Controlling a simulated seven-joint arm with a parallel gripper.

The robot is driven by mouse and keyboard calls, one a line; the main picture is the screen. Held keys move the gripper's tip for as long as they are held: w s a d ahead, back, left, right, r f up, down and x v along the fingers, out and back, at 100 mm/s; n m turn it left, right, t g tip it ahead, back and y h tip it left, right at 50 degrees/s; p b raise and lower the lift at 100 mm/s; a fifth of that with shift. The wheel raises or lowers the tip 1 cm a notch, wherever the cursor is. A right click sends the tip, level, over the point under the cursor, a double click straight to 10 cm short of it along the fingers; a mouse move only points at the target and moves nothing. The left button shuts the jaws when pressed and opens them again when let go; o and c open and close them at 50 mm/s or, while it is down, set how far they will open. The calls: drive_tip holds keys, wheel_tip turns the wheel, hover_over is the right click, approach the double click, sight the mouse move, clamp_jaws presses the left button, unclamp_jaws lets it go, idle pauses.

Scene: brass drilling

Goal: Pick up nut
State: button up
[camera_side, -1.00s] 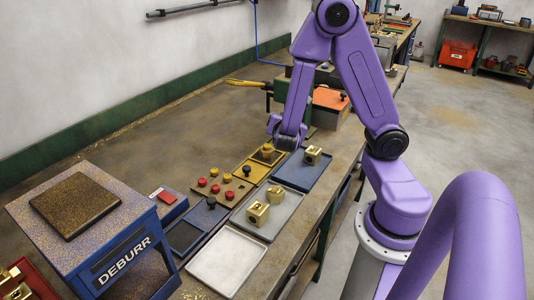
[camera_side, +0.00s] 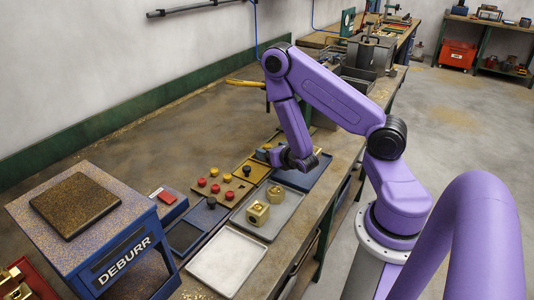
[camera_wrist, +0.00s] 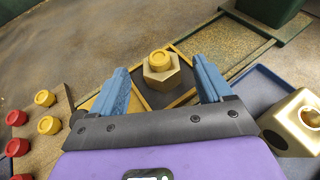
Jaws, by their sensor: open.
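The nut (camera_wrist: 158,76) is a brass hexagonal piece with a round yellow knob on top. It stands upright on a dark pad inside a yellow-edged tray (camera_wrist: 182,97). My gripper (camera_wrist: 161,66) is open in the wrist view, with its two blue fingers appearing left and right of the nut. No contact shows and nothing is held. In the side view, my gripper (camera_side: 290,161) is low over the tray area and the arm hides much there, so the height gap is unclear.
Red and yellow knobs (camera_side: 215,188) sit on a plate to the left. A brass block (camera_wrist: 292,122) rests in the blue tray (camera_wrist: 262,80) to the right. A grey tray (camera_side: 271,225) holds two brass parts. An empty pale tray (camera_side: 228,262) lies in front.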

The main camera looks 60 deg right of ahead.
sight(267, 146)
drive_tip(key=shift+x, duration=2.25)
drive_tip(key=shift+r, duration=0.1)
drive_tip(key=c, duration=1.4)
